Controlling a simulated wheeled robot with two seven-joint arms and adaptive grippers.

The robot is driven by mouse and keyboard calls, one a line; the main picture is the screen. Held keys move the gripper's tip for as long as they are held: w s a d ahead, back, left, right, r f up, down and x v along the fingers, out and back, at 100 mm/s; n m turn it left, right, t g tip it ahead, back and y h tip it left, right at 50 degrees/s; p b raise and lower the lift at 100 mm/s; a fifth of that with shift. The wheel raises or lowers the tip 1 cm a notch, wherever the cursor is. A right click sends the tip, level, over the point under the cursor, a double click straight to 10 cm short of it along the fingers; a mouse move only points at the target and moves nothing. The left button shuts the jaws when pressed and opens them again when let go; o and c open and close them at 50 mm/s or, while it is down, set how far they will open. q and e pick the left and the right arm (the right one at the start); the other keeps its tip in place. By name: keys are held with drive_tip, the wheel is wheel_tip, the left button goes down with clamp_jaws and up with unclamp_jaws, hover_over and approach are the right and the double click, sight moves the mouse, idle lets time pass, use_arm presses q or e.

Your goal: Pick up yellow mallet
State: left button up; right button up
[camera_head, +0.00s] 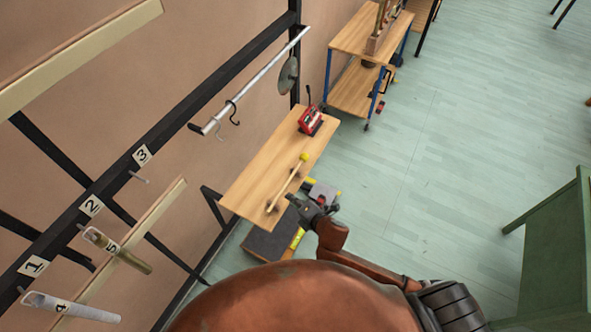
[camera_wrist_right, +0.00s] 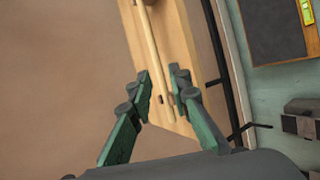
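The yellow mallet (camera_head: 289,180) lies on a narrow wooden shelf (camera_head: 262,168). Its yellow head (camera_head: 304,157) is toward the far end and its pale handle runs toward the near end. My right gripper (camera_head: 294,199) is at the shelf's right edge, beside the handle. In the right wrist view my right gripper (camera_wrist_right: 162,78) is open, and the handle (camera_wrist_right: 153,60) shows between its green fingers. I cannot tell how far above the handle the fingertips are. The mallet head is outside the wrist view. My left gripper is not in view.
A red box-like object (camera_head: 310,121) stands at the shelf's far end. A metal rail (camera_head: 255,82) with a hook and a disc is on the wall. A dark board (camera_head: 268,241) and yellow items lie below. A green cabinet (camera_head: 556,255) is at right; the floor between is clear.

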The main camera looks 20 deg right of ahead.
sight(288, 182)
drive_tip(key=shift+w+a+f, duration=0.2)
drive_tip(key=shift+w+a, duration=0.1)
drive_tip(key=shift+w, duration=0.3)
drive_tip(key=shift+w+a+f, duration=0.2)
drive_tip(key=shift+w+a, duration=0.05)
drive_tip(key=shift+w, duration=0.35)
drive_tip(key=x, duration=0.4)
drive_tip(key=shift+w+d+f, duration=0.1)
drive_tip(key=shift+f, duration=0.1)
drive_tip(key=shift+w+f, duration=0.1)
drive_tip(key=shift+w, duration=0.1)
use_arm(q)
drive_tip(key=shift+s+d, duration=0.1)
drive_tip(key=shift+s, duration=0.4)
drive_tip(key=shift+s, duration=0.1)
use_arm(e)
drive_tip(key=shift+c, duration=0.4)
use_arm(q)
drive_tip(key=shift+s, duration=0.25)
use_arm(e)
clamp_jaws()
